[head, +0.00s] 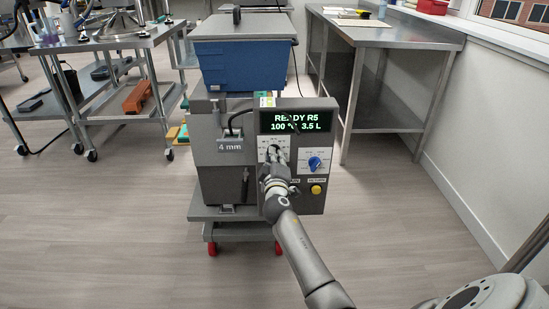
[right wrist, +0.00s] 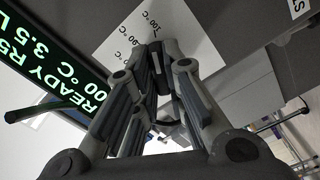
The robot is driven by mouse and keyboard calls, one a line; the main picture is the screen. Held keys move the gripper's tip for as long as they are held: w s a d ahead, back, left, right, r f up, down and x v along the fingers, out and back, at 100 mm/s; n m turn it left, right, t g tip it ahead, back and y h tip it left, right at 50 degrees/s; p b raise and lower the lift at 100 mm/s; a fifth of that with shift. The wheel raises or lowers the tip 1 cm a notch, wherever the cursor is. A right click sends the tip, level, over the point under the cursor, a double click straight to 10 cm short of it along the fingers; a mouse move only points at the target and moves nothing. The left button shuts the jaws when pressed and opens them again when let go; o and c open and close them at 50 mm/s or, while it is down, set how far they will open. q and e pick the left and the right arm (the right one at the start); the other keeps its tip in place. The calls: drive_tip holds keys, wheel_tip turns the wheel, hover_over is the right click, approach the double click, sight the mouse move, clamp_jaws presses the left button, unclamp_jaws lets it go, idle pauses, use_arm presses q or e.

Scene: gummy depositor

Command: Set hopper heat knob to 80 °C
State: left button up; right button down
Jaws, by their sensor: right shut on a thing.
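The depositor's control panel (head: 318,195) faces me in the head view. Its green display (head: 296,122) reads READY R5, 100 °C and 3.5 L. My right gripper (head: 273,156) is at the white scale plate on the left below the display, shut on the hopper heat knob, which its fingers mostly hide. In the right wrist view the right gripper's fingers (right wrist: 160,68) close in front of the white scale plate (right wrist: 133,30), where a 100 °C mark shows near the fingertips. The knob's pointer is hidden. My left gripper is not in view.
A blue knob (head: 315,164) sits right of the gripper, with a yellow button (head: 316,189) below it. A blue hopper (head: 242,66) tops the machine, which stands on a red-wheeled cart. Steel tables stand left and right (head: 385,38). The floor in front is clear.

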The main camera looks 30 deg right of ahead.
use_arm(q)
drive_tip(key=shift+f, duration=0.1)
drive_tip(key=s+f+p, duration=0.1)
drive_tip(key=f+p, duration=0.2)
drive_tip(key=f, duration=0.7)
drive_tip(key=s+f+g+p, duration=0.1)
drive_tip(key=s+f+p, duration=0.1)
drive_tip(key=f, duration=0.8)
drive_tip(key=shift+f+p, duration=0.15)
drive_tip(key=shift+p, duration=0.4)
use_arm(e)
drive_tip(key=shift+n, duration=7.9)
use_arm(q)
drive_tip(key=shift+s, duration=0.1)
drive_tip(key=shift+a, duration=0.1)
use_arm(e)
drive_tip(key=c, duration=1.5)
unclamp_jaws()
